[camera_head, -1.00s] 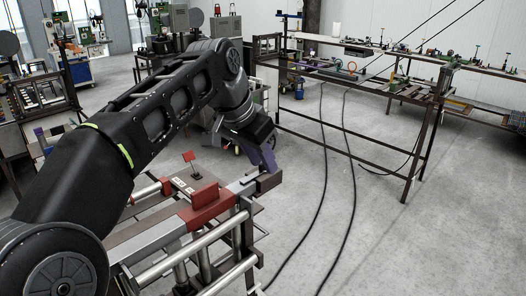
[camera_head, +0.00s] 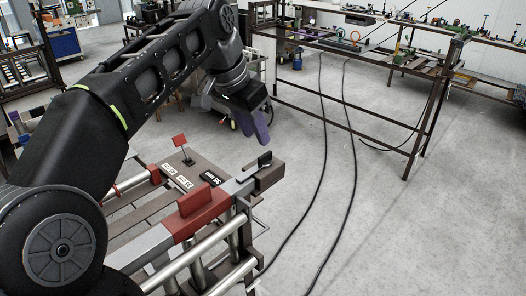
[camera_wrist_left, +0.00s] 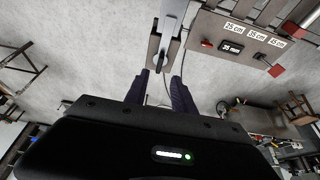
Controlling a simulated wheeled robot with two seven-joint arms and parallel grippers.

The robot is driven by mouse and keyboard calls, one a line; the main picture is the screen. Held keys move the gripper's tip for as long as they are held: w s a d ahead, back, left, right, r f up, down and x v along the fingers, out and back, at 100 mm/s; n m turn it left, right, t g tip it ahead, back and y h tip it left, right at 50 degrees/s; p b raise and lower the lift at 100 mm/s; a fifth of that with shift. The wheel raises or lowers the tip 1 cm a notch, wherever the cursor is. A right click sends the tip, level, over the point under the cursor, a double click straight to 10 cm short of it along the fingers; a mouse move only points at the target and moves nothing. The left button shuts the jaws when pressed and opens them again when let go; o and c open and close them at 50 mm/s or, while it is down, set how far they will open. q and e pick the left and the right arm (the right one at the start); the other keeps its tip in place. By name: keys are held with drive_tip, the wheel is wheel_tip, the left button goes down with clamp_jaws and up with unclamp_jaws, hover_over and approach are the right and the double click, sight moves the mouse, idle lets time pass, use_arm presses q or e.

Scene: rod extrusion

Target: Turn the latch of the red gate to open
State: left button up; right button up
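The red gate (camera_head: 196,203) is a red block with a raised tab on the grey rail of the metal frame. A small black latch lever (camera_head: 265,159) stands on the dark block at the rail's right end. My left gripper (camera_head: 254,128) is above and beyond that block, its purple fingers apart from it in the head view. In the left wrist view the gripper (camera_wrist_left: 161,86) is open, with an empty gap between its fingers. The rail's dark end block (camera_wrist_left: 153,50) lies ahead of the fingertips there. My right gripper is in neither view.
A small red flag (camera_head: 180,140) stands on the plate beside white length labels (camera_head: 172,174) and a black label (camera_head: 211,178). Steel tubes (camera_head: 190,258) run along the frame's front. A dark metal rack (camera_head: 350,98) stands behind, with open floor to the right.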

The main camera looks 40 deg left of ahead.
sight(265, 154)
use_arm(q)
drive_tip(key=b+x, duration=0.2)
drive_tip(key=shift+d+f, duration=0.1)
drive_tip(key=shift+f, duration=0.25)
drive_tip(key=x, duration=0.3)
drive_tip(key=shift+w+f, duration=0.1)
drive_tip(key=shift+w, duration=0.1)
drive_tip(key=shift+w+f, duration=0.2)
drive_tip(key=shift+f, duration=0.3)
clamp_jaws()
idle(0.5)
